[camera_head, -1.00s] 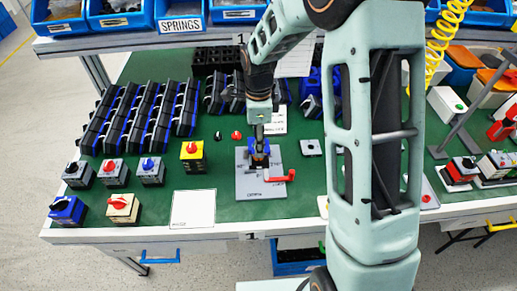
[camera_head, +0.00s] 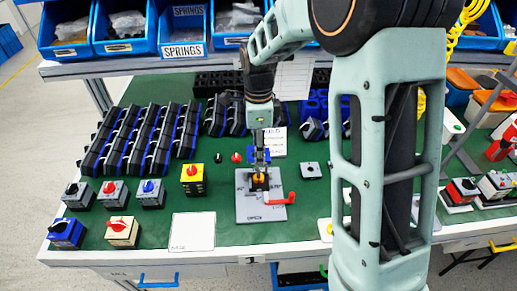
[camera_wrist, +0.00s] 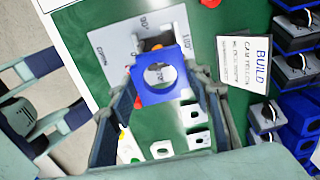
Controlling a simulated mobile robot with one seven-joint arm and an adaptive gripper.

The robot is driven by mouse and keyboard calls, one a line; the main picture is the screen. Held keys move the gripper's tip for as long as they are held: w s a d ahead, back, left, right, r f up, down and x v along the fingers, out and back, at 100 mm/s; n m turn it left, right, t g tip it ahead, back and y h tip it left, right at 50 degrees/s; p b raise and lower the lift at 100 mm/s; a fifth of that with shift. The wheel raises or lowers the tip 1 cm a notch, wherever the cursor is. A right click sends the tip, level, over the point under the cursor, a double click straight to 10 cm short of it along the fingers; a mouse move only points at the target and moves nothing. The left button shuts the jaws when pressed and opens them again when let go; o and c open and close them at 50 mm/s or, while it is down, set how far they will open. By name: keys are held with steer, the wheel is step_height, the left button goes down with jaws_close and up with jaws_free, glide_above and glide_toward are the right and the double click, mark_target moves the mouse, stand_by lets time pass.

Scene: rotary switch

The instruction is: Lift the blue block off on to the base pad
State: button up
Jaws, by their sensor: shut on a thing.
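The blue block (camera_head: 259,154) is a square piece with a round hole, seen clearly in the wrist view (camera_wrist: 155,92). My gripper (camera_head: 260,163) is shut on it, with one finger on each side in the wrist view (camera_wrist: 165,105). The block is held above the grey fixture plate (camera_head: 246,208), apart from the dark and orange part (camera_head: 260,181) standing there. A red lever (camera_head: 281,199) sticks out to the right. The base pad (camera_head: 192,232), a flat white square, lies bare to the left of the fixture plate. It cannot be made out in the wrist view.
A white "BUILD" card (camera_wrist: 246,65) lies behind the fixture. Blue bins (camera_head: 180,30) line the shelf above. Green table around the pad is free.

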step_height(320, 180, up, 8)
steer(key=p, duration=0.5)
steer(key=shift+f, duration=0.2)
stand_by(0.6)
